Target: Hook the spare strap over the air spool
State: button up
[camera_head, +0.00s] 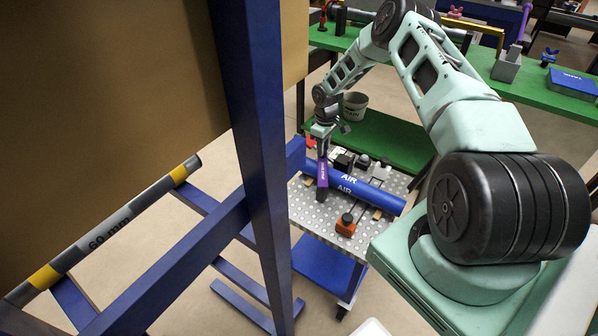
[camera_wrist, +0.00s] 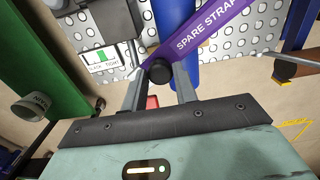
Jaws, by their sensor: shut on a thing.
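The spare strap (camera_head: 322,172) is purple with white lettering. It hangs upright below my gripper (camera_head: 323,131), with a dark lower end near the spool's left part. In the wrist view the strap (camera_wrist: 205,33) runs up to the right across the blue air spool (camera_wrist: 178,75). My gripper (camera_wrist: 159,88) is shut on the strap's black knob end (camera_wrist: 160,71). The air spool (camera_head: 370,193) is a blue cylinder marked AIR, lying on the perforated metal cart top. I cannot tell whether the strap touches the spool.
A blue stand (camera_head: 258,120) rises close on the left, with a grey 60 mm pipe (camera_head: 140,205). Behind are a green shelf (camera_head: 390,140) and a white bucket (camera_head: 355,105).

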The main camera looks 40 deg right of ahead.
jog(key=shift+s+d, duration=0.1)
jog(key=shift+d, duration=0.1)
jog(key=shift+s+d+p, duration=0.55)
jog(key=shift+s+d, duration=0.75)
jog(key=shift+s, duration=0.3)
jog(key=shift+s+d, duration=0.1)
jog(key=shift+s+d+p, duration=0.2)
jog(key=shift+s, duration=0.25)
jog(key=shift+s+d+p, duration=0.2)
jog(key=shift+s, duration=0.25)
jog(key=o, duration=0.3)
jog(key=shift+s, duration=0.15)
jog(key=o, duration=0.4)
jog(key=shift+o, duration=0.2)
jog(key=shift+r, duration=0.1)
